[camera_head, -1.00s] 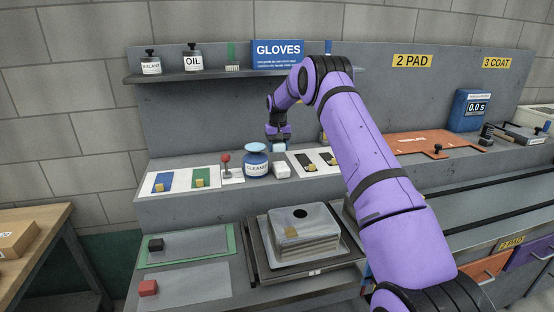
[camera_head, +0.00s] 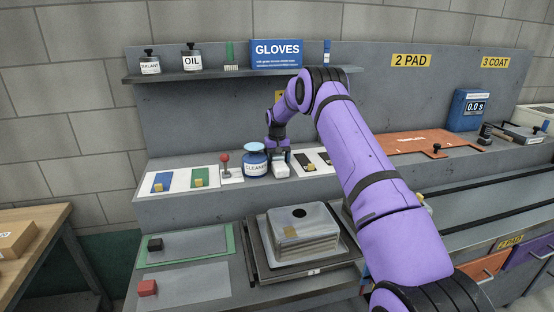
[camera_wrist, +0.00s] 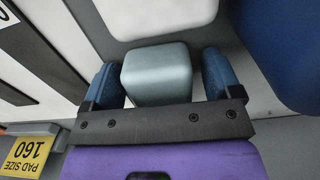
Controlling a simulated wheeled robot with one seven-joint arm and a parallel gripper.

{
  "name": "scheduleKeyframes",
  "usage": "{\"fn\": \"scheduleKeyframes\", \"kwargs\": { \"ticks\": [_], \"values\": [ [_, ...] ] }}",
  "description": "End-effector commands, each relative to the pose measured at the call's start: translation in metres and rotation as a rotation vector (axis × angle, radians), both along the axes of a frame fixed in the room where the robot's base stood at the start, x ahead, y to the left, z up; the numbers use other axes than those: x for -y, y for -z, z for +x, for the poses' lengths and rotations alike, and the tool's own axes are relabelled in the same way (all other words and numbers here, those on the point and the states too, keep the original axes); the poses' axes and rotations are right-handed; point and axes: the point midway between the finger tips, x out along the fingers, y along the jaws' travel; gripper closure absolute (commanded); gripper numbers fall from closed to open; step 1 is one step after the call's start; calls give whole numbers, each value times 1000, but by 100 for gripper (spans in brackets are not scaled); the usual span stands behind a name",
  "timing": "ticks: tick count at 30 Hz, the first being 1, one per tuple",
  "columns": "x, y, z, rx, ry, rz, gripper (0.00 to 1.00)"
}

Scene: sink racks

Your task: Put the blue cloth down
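A pale blue-grey block (camera_wrist: 157,75) with rounded edges sits between the two dark blue fingers of my gripper (camera_wrist: 160,82) in the wrist view. A narrow gap shows beside the right finger; contact at the left finger is unclear. Whether this block is the blue cloth is unclear. Below it is a larger white rounded piece (camera_wrist: 150,16). In the head view my gripper (camera_head: 278,150) is low over the white piece (camera_head: 280,169) on the ledge. A flat blue patch (camera_head: 161,181) with a tan block lies on a white card at the left.
A white card with black strips (camera_head: 313,162) lies close on the right. The shelf (camera_head: 215,77) with bottles and the gloves box (camera_head: 277,53) is above.

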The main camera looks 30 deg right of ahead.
Motion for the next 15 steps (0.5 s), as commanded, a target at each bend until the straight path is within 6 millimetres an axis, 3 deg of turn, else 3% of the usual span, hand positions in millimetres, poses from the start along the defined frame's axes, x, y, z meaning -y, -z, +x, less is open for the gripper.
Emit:
{"fn": "scheduleKeyframes", "kwargs": {
  "ticks": [9,15],
  "values": [
    [0,-2,0,0,0,0,17],
    [0,-26,0,3,0,-1,17]
  ]
}}
